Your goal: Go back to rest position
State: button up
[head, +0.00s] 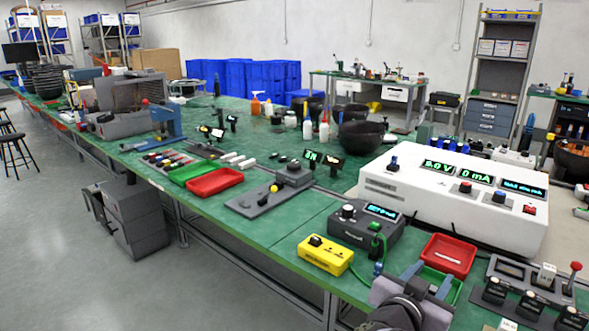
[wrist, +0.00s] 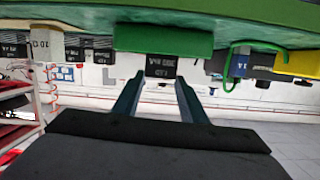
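My gripper (head: 424,272) is at the bottom right of the head view, over the front edge of the green bench, close to a small green tray (head: 441,286). In the wrist view, which is upside down, the two fingers of my gripper (wrist: 158,82) stand apart with nothing between them. A black labelled block (wrist: 161,66) shows beyond the fingertips, against the green tray (wrist: 165,41). I cannot tell whether that block is in the tray or behind it.
A red tray (head: 448,256) holding a small pale piece lies just behind my gripper. A yellow box (head: 326,255), a dark meter (head: 365,226) and a big white power supply (head: 450,197) stand left and behind.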

jog(key=w+a+r, duration=0.1)
jog(key=w+a+t+y+p, duration=0.1)
jog(key=w+a+r+n+t+y+p, duration=0.1)
jog(key=shift+w+a+r, duration=0.1)
jog(key=shift+a+r, duration=0.2)
jog(key=shift+a, duration=0.05)
jog(key=a+f+n+g+y+p, duration=0.15)
jog(key=a+n+y+p, duration=0.45)
jog(key=a+y, duration=0.7)
jog(key=s+f+n+g+h+b, duration=0.15)
jog(key=s+f+g+b, duration=0.3)
jog(key=s+f, duration=0.6)
jog(key=s+f+n+g+h+b, duration=0.1)
jog(key=s+f+g+h+b, duration=0.45)
jog(key=f, duration=0.85)
jog(key=s+r+g+y+p, duration=0.1)
jog(key=s+r+y+p, duration=0.2)
jog(key=r+p, duration=2.4)
jog(key=shift+d+r+p, duration=0.3)
jog(key=shift+r+p, duration=0.1)
jog(key=shift+p, duration=0.65)
notch_tip(320, 180, down, 37)
jog(key=b, duration=3.7)
